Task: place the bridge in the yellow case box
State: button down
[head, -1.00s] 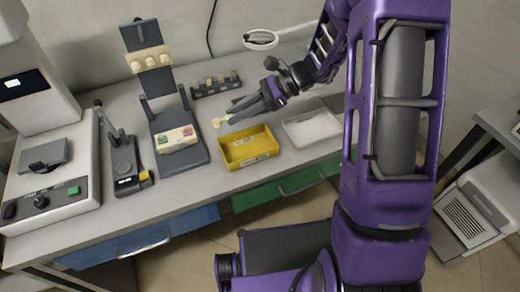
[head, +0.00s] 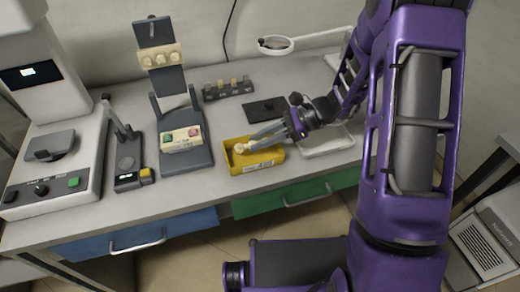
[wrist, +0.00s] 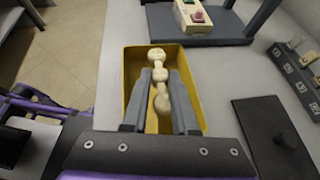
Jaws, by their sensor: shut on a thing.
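The bridge is a cream, knobbly piece of joined rounded lobes (wrist: 158,75). In the wrist view it lies lengthwise between the two fingers of my gripper (wrist: 160,100), which is shut on it. In the head view the bridge (head: 241,148) shows at the tips of my gripper (head: 250,145). The yellow case box (head: 270,158) is an open rectangular tray on the bench, with a pale label on its front. The bridge is over the box's opening, within its outline in the wrist view (wrist: 133,65). I cannot tell whether it touches the box floor.
A white tray (head: 335,143) stands right of the box. A dark plate with a knob (wrist: 275,140) lies beside it, below a small rack (head: 228,90). A dark stand (head: 200,158) with coloured buttons is at left. A magnifier (head: 276,44) stands behind.

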aim_at(260, 156)
jog(key=shift+f, duration=1.7)
jog(key=shift+f+b, duration=0.2)
jog(key=shift+b, duration=0.2)
jog(key=c, duration=1)
grip_release()
jog(key=shift+r, duration=0.15)
jog(key=shift+d+r, duration=0.15)
jog(key=shift+r, duration=0.05)
jog(key=p+v, duration=0.1)
jog(key=v, duration=1)
jog(key=shift+w+d+r+p, duration=0.1)
jog(key=shift+d+p, duration=0.2)
jog(key=shift+p, duration=0.1)
